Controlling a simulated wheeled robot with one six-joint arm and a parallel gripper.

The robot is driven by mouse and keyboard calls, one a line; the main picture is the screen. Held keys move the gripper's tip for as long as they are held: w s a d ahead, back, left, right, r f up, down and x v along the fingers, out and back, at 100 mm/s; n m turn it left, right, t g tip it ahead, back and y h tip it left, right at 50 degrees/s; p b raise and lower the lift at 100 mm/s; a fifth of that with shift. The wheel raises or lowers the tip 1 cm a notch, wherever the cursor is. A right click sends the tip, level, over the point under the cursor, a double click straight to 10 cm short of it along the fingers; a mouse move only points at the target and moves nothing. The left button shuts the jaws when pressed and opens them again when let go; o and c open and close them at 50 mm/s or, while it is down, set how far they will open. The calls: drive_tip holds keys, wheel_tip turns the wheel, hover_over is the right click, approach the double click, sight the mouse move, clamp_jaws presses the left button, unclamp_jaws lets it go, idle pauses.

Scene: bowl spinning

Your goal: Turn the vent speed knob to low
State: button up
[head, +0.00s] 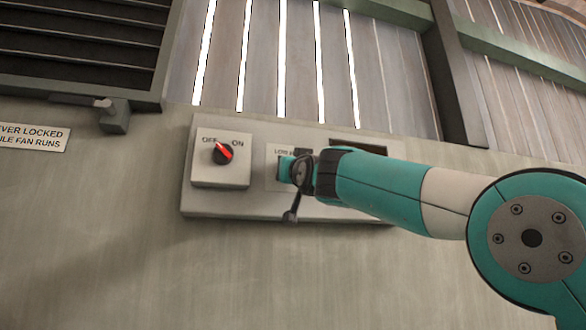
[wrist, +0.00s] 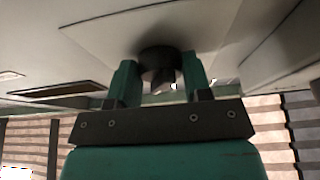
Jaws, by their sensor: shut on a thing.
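The vent speed knob (wrist: 160,60) is a dark round knob on a pale plate. In the wrist view it sits between the two teal fingers of my gripper (wrist: 161,78), which is shut on it. In the head view my gripper (head: 290,170) is at the panel's second plate (head: 272,180) and hides the knob. A small label, partly covered and seeming to start with "LOW", shows above the gripper. The knob's pointer and setting cannot be read in either view.
The grey control panel (head: 215,202) is on the wall. Left of my gripper is a separate OFF/ON switch (head: 223,153), its red pointer towards OFF. A dark slot (head: 358,146) lies right. A louvred vent (head: 80,45) and sign (head: 33,138) are at left.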

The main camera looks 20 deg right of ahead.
drive_tip(key=shift+n, duration=0.3)
drive_tip(key=n+y, duration=0.1)
drive_tip(key=n, duration=0.1)
drive_tip(key=shift+d+n+y+b, duration=0.15)
drive_tip(key=shift+n+y+b, duration=0.15)
drive_tip(key=n+y, duration=0.1)
drive_tip(key=n, duration=0.1)
drive_tip(key=n+y, duration=0.1)
drive_tip(key=n, duration=0.2)
drive_tip(key=shift+d+r+g+y, duration=0.1)
drive_tip(key=shift+d+g+y, duration=0.05)
drive_tip(key=shift+g+y, duration=0.2)
drive_tip(key=n+g+y, duration=0.1)
drive_tip(key=n, duration=0.4)
drive_tip(key=n+g+y, duration=0.1)
drive_tip(key=n, duration=0.2)
drive_tip(key=shift+d+r+g+y+p, duration=0.1)
drive_tip(key=shift+r+g+y+p, duration=0.05)
drive_tip(key=shift+g+y+p, duration=0.2)
drive_tip(key=o, duration=0.9)
drive_tip(key=shift+s, duration=0.1)
